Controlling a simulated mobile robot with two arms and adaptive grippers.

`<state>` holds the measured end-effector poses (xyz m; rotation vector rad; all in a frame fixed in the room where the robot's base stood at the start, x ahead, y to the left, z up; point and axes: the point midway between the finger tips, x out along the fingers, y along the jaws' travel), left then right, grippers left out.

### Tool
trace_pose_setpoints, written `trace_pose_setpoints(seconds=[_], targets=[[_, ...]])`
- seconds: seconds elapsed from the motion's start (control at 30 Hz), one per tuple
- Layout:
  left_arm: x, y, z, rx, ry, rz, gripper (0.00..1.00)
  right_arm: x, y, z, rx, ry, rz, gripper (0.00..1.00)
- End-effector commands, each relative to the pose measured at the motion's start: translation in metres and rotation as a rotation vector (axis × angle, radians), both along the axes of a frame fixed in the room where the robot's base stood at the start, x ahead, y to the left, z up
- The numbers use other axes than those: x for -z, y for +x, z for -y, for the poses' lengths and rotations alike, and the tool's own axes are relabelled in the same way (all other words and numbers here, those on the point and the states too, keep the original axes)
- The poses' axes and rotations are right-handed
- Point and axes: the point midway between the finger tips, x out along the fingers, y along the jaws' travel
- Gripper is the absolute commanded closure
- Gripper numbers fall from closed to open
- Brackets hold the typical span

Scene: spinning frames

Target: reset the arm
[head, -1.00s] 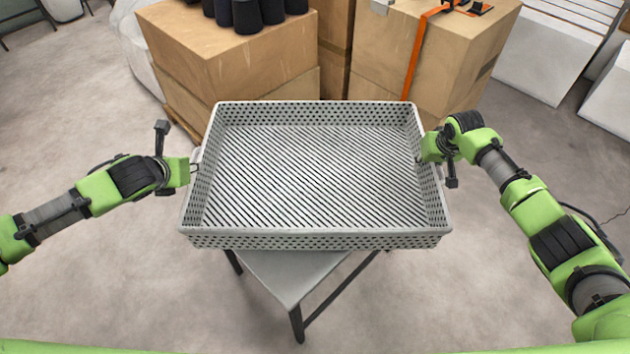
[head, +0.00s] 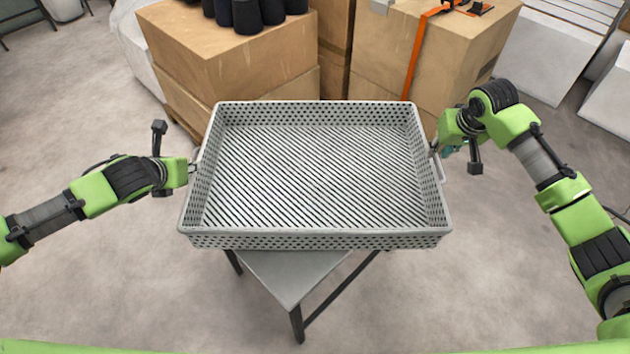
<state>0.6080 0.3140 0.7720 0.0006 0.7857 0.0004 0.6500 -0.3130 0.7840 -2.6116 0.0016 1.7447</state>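A grey perforated basket (head: 315,241) sits level on a small grey table, and it is empty. My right gripper (head: 440,153) is just outside the basket's right wall, above and behind the right handle (head: 440,172), which is clear of it. Its fingers look parted with nothing between them. My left gripper (head: 193,166) is at the left handle (head: 196,156), close against the left wall. Its fingertips are small and overlap the handle, so I cannot tell whether they are closed on it.
The table (head: 290,275) stands under the basket. Large cardboard boxes (head: 230,60) and (head: 430,60) boxes with an orange strap stand behind it. Dark cylinders (head: 247,15) top the left boxes. White blocks (head: 545,60) are at the back right. Floor is clear on both sides.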

Motion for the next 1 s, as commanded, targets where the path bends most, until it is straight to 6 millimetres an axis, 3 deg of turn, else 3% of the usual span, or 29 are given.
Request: trace_pose_setpoints(seconds=[0.67, 1.0], targets=[[-0.002, 0.0, 0.0, 0.0, 0.0, 0.0, 0.79, -0.008, -0.002, 0.0, 0.0, 0.0, 0.0, 0.79], [-0.057, 0.0, 0.0, 0.0, 0.0, 0.0, 0.79, -0.063, -0.003, 0.0, 0.0, 0.0, 0.0, 0.79]])
